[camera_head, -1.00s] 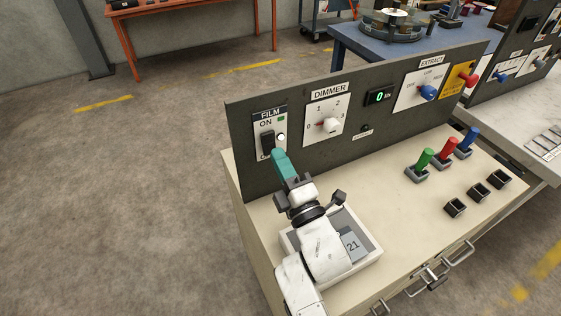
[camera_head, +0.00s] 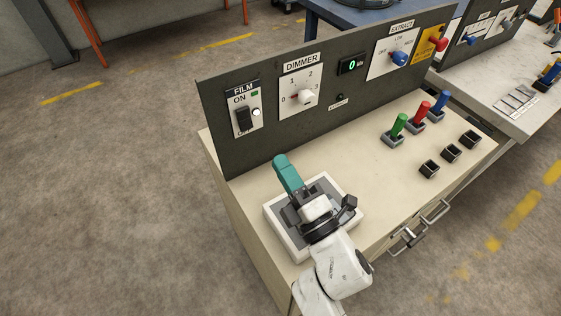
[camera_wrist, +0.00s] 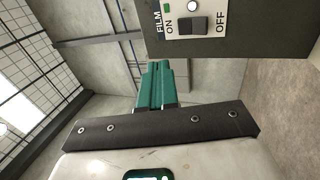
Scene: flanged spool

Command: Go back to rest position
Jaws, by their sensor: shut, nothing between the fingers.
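My gripper (camera_head: 281,160) has teal fingers that are shut with nothing between them. In the head view it is above the left part of the cream bench top, over a grey-white tray (camera_head: 281,244), and apart from the dark panel (camera_head: 222,92). The wrist view also shows the shut teal fingers (camera_wrist: 155,72), with the FILM switch (camera_wrist: 193,25) ahead at the top. In the head view the FILM switch (camera_head: 243,119) is a black rocker on a white plate marked ON, with a green light above it. Much of the tray is hidden behind my gripper and arm.
The panel also bears a DIMMER knob (camera_head: 306,97), a display reading 0 (camera_head: 353,64) and a blue EXTRACT knob (camera_head: 398,58). Green (camera_head: 398,126), red (camera_head: 420,112) and blue (camera_head: 440,100) levers stand on the bench top to the right. Floor at left is clear.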

